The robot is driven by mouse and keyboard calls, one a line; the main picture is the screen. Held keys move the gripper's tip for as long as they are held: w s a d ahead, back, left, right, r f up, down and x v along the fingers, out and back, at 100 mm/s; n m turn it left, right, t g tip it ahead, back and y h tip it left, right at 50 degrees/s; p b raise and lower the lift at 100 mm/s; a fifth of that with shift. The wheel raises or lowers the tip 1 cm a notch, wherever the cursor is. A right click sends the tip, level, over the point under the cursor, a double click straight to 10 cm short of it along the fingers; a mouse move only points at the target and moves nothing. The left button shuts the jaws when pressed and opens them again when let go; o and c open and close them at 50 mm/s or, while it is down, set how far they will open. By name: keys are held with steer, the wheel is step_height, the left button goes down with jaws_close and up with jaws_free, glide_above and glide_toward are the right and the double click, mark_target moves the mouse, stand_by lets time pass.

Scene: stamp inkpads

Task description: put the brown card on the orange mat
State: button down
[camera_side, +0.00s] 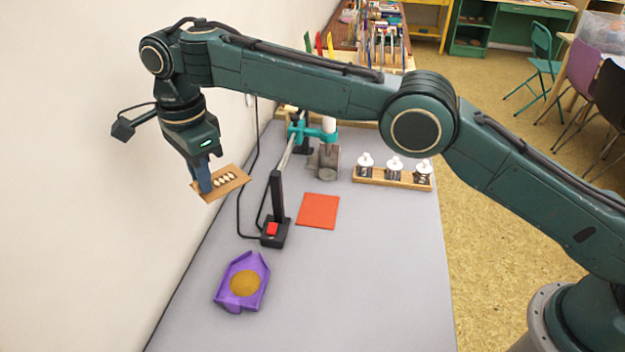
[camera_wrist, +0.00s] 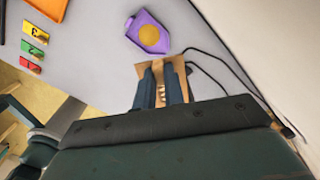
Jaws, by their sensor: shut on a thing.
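The brown card (camera_side: 231,181) has a row of pale oval marks on it. My gripper (camera_side: 204,187) is shut on it and holds it in the air, tilted in the picture, at the left by the wall. In the wrist view the card (camera_wrist: 179,66) shows between and beyond the fingers (camera_wrist: 160,78), which cover part of it. The orange mat (camera_side: 318,211) is a flat red-orange square lying bare on the grey table, to the right of and below the card in the side view.
A black post on a base with a red button (camera_side: 272,230) stands just left of the mat. A purple tray (camera_side: 226,296) with a mustard round pad lies nearer. A wooden rack (camera_side: 393,180) holds white-knobbed stamps behind right. The table's front right (camera_side: 370,290) is clear.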

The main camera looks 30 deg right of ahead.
steer(key=w+d+n, duration=0.4)
steer(key=d, duration=1.1)
steer(key=n, duration=0.3)
glide_above(317, 218)
step_height(317, 218, down, 21)
steer(key=shift+w, duration=0.1)
steer(key=shift+f, duration=0.1)
steer(key=shift+f, duration=2)
steer(key=shift+f, duration=0.1)
steer(key=c, duration=1.5)
jaws_free()
steer(key=shift+c, duration=0.2)
steer(key=shift+o, duration=0.2)
